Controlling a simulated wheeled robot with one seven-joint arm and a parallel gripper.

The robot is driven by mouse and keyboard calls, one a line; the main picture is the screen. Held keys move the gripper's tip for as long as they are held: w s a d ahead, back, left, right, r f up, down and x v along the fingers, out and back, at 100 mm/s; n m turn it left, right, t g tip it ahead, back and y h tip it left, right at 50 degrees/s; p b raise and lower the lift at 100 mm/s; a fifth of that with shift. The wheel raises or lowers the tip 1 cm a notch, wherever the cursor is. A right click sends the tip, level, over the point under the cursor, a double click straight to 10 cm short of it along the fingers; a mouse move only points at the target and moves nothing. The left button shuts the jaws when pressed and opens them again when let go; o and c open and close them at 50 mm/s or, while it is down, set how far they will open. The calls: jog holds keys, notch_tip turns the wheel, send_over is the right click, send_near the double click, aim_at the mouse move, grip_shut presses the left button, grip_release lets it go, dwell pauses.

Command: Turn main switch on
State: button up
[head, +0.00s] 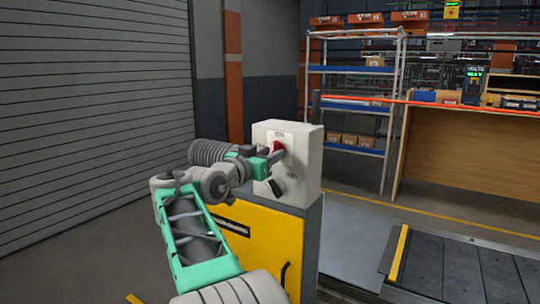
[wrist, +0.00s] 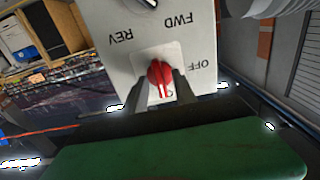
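The main switch is a red rotary knob (wrist: 160,73) on a pale plate, on the front of a white control box (head: 306,158). In the head view the red knob (head: 279,146) is partly covered by my gripper (head: 272,156). In the wrist view the box is upside down. An OFF label lies to the knob's upper right, and a white line on the knob points down the picture. Another label below is mostly hidden. My gripper's dark fingers (wrist: 161,84) are apart, one on each side of the knob. I cannot tell whether they press on it.
A black selector (head: 275,187) sits lower on the box; REV and FWD labels show in the wrist view. The box stands on a yellow cabinet (head: 255,250). A slat conveyor (head: 455,275) lies to the right, with shelves (head: 350,70) and a wooden bench (head: 470,160) behind.

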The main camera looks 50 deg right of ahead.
jog(key=shift+a, duration=0.1)
jog(key=a+p, duration=0.1)
jog(key=a, duration=0.6)
jog(key=shift+s+a, duration=0.3)
jog(key=shift+s, duration=0.1)
